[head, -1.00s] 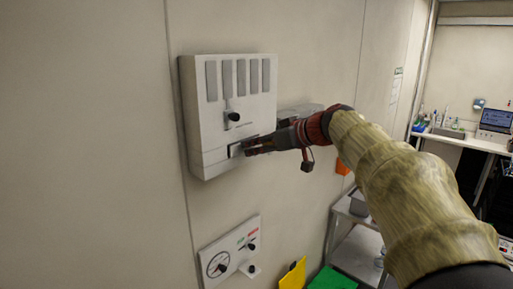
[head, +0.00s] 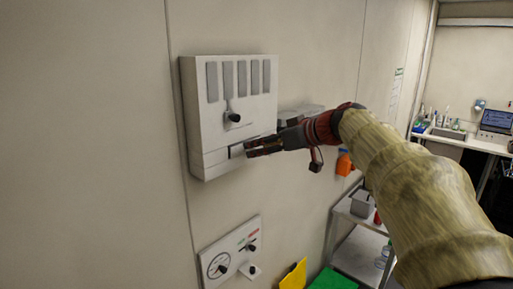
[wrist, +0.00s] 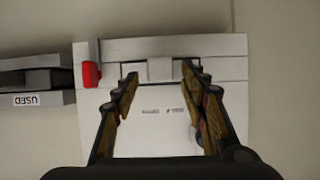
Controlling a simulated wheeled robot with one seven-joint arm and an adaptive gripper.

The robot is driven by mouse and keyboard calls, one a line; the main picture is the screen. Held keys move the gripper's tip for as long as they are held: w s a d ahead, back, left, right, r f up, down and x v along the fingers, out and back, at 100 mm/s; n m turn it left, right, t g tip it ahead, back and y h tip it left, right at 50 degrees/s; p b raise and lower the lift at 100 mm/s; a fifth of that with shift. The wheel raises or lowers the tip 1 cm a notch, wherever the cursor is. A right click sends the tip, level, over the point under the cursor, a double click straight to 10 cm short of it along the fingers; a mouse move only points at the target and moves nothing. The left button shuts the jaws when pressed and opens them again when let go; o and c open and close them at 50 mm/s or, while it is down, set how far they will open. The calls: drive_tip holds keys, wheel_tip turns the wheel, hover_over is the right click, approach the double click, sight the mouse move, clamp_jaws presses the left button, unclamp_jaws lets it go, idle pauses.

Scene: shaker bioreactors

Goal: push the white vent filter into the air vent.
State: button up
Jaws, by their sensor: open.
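The white wall unit (head: 228,100) has a row of grey vent slats on its front, a black knob and a lower strip with a small recess. In the wrist view, a small white block (wrist: 160,69), which looks like the vent filter, sits in the strip near the unit's edge. I cannot tell how deep it sits. My gripper (head: 252,148) is in front of the unit's lower right part. In the wrist view its fingers (wrist: 158,92) are apart, one on each side of the block, with nothing held between them.
A red tab (wrist: 91,74) is on the unit beside the strip. A grey holder labelled USED (wrist: 38,98) is on the wall beside the unit. A gauge panel (head: 232,252) is below. A metal shelf (head: 362,250) and yellow (head: 294,275) and green items are at lower right.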

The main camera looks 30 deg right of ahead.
drive_tip(key=v, duration=1)
drive_tip(key=shift+w+f, duration=0.1)
drive_tip(key=s+d+f+m+g+h+b, duration=0.1)
drive_tip(key=s+f+m+g, duration=0.2)
drive_tip(key=f, duration=0.6)
drive_tip(key=s+f+m+g+h, duration=0.1)
drive_tip(key=s+f+m+h, duration=0.15)
drive_tip(key=f+m, duration=0.4)
drive_tip(key=s+a+f+n+g+b, duration=0.1)
drive_tip(key=s+a+f+b, duration=0.3)
drive_tip(key=f, duration=0.5)
drive_tip(key=s+a+f+n+b, duration=0.2)
drive_tip(key=s+a+f+b, duration=0.2)
drive_tip(key=s+a+f, duration=0.4)
drive_tip(key=s+a+f+n+g+b, duration=0.1)
drive_tip(key=s+a+f+b, duration=0.4)
drive_tip(key=f, duration=0.7)
drive_tip(key=shift+s+a+n+g+h, duration=0.3)
drive_tip(key=shift+s+a+n+h, duration=0.2)
drive_tip(key=shift+a+n, duration=0.45)
